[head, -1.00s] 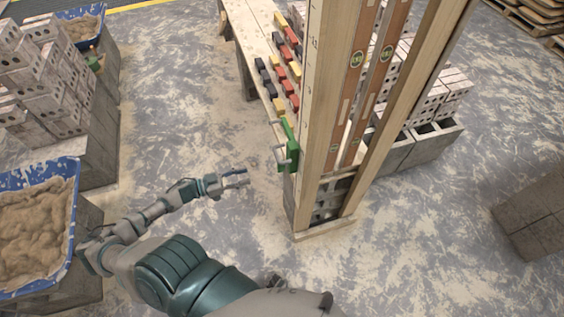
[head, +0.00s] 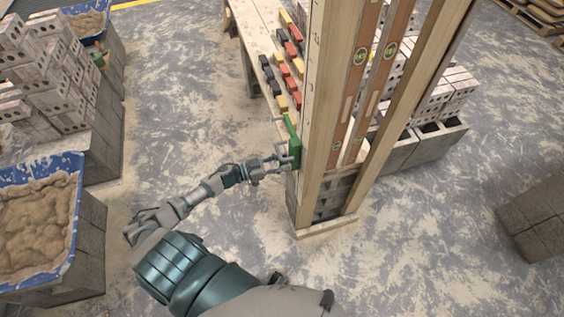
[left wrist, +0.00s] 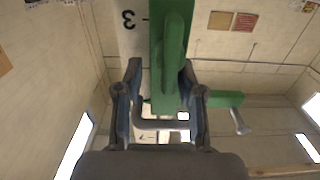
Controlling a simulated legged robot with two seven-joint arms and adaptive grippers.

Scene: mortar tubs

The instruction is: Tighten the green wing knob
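A green clamp-like fitting (head: 294,148) sits on the edge of a tall wooden post, low down. In the left wrist view, its green body (left wrist: 172,50) fills the upper middle, with a raised green loop. A second green piece (left wrist: 226,98) lies behind to the right, with a grey metal lever (left wrist: 240,122). A bent grey bar (left wrist: 160,124) shows between my fingers; I cannot tell which part is the wing knob. My left gripper (head: 286,160) is at the fitting, its fingers (left wrist: 162,72) apart on either side of the green body. Contact is unclear. My right gripper is out of view.
The wooden post (head: 326,110) stands upright on a block base. A plank bench (head: 250,32) with red, black and yellow pieces (head: 288,62) runs behind it. Blue mortar tubs (head: 75,200) stand at left, grey blocks (head: 545,215) at right. The floor between is clear.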

